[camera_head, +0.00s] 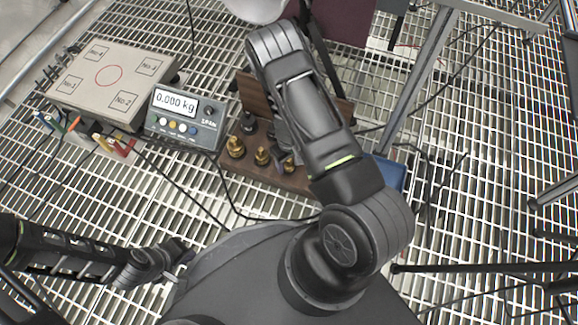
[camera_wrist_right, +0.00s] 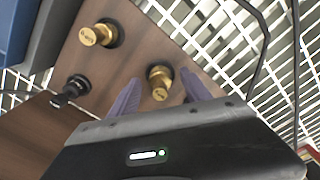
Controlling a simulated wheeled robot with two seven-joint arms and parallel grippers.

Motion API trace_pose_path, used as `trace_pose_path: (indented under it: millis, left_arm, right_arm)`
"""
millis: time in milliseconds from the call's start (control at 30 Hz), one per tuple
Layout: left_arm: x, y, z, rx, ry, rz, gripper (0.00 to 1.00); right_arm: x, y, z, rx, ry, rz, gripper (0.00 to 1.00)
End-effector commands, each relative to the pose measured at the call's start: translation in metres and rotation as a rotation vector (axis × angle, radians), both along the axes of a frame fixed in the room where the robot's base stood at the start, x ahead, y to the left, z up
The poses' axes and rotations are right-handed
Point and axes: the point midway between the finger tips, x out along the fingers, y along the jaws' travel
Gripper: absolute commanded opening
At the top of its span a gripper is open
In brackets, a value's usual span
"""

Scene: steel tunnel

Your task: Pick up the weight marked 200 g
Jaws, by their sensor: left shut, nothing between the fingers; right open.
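Brass weights stand on a brown wooden rack in the head view, one at its left (camera_head: 235,146) and one nearer the middle (camera_head: 262,157). The marks are too small to read, so I cannot tell which weight is 200 g. My right gripper (camera_wrist_right: 160,76) is open in the right wrist view, its fingertips on either side of a brass weight (camera_wrist_right: 160,92). Another brass weight (camera_wrist_right: 97,35) stands farther up the rack. In the head view my right arm hides most of that gripper. My left gripper (camera_head: 172,252) is shut and empty at the lower left.
A scale display reading 0.000 kg (camera_head: 186,118) stands left of the wooden rack (camera_head: 290,181). A grey plate with a red circle (camera_head: 112,80) lies farther left. A dark weight (camera_wrist_right: 70,90) sits beside the brass ones. Cables cross the grating floor.

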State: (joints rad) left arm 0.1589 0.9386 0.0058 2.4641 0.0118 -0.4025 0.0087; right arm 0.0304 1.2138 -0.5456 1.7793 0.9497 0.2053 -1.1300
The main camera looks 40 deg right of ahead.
Motion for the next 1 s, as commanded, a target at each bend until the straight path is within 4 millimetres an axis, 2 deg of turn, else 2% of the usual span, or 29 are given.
trace_pose_path:
  millis: [433,1000]
  left_arm:
    - [-0.0002,0.0001,0.0006,0.0,0.0,0.0,0.0]
    - [-0.0002,0.0001,0.0006,0.0,0.0,0.0,0.0]
  right_arm:
    - [0.0002,0.0,0.0007,0.0,0.0,0.0,0.56]
    - [0.0002,0.0,0.0007,0.0,0.0,0.0,0.1]
